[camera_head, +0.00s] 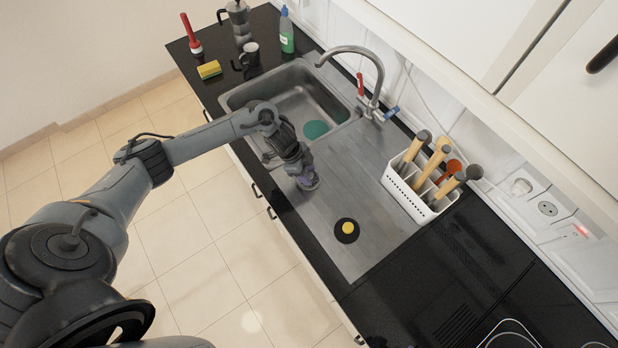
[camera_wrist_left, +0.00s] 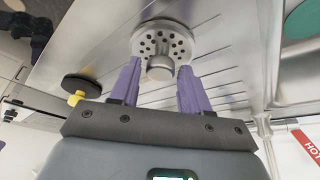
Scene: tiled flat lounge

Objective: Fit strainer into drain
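The strainer (camera_wrist_left: 164,39) is a round grey metal disc with holes and a central knob. In the wrist view it lies on the ribbed drainboard (camera_head: 374,209). My left gripper (camera_head: 306,183) is low over the drainboard, close to the basin. Its purple fingers (camera_wrist_left: 160,76) are open, one on each side of the strainer's knob, with gaps showing. In the head view the gripper hides the strainer. The sink basin (camera_head: 238,98) is left of the drainboard. I cannot make out the drain opening. My right gripper is not in view.
A black plug with a yellow knob (camera_head: 346,230) lies on the drainboard. A white utensil rack (camera_head: 405,193) and the tap (camera_head: 376,92) stand along the back. A sponge (camera_head: 209,69), mug and bottle (camera_head: 286,32) stand beyond the basin.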

